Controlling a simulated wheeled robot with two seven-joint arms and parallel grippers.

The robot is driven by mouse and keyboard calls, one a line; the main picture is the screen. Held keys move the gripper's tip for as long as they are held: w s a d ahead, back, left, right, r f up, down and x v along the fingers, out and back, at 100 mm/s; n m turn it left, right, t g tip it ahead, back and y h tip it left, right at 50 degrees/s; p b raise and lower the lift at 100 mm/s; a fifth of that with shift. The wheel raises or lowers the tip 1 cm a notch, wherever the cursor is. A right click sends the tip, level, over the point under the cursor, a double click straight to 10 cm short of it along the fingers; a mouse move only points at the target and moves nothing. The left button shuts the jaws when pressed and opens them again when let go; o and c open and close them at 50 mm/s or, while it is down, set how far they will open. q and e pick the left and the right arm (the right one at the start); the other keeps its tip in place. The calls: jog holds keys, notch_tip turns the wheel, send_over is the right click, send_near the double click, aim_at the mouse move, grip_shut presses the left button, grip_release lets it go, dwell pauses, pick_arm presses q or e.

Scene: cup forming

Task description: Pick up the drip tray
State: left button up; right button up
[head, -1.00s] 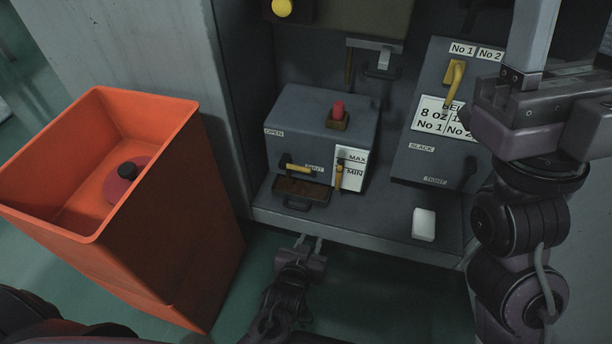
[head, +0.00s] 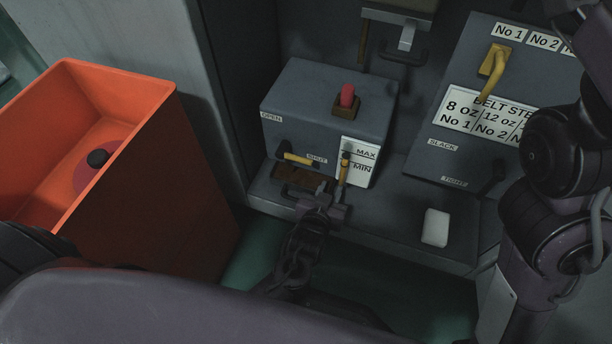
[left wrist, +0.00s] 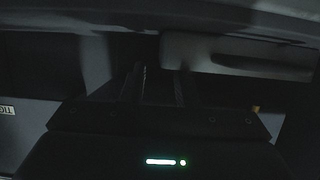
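The drip tray (head: 290,175) is a shallow brown-floored tray with a dark frame. It lies on the ledge at the front foot of the grey box, below the yellow lever. My left gripper (head: 318,188) is at its front right and hides part of it and its dark handle. In the dark left wrist view the fingers of my left gripper (left wrist: 158,85) stand apart with nothing clearly between them. Whether they touch the tray I cannot tell. Only links of my right arm show at the right; its gripper is out of view.
The grey box (head: 325,110) carries a red knob (head: 347,96), a yellow lever (head: 297,157) and a MAX/MIN gauge (head: 362,160). A white block (head: 435,228) sits on the ledge at right. An orange bin (head: 150,190) stands at left. The belt panel (head: 480,120) is at right.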

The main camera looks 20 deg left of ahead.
aim_at(334, 183)
pick_arm(q)
jog(key=b+x, duration=0.1)
jog(key=x, duration=0.2)
jog(key=shift+f, duration=0.15)
jog(key=shift+c, duration=0.2)
grip_shut()
jog(key=shift+a+r, duration=0.1)
jog(key=shift+r, duration=0.25)
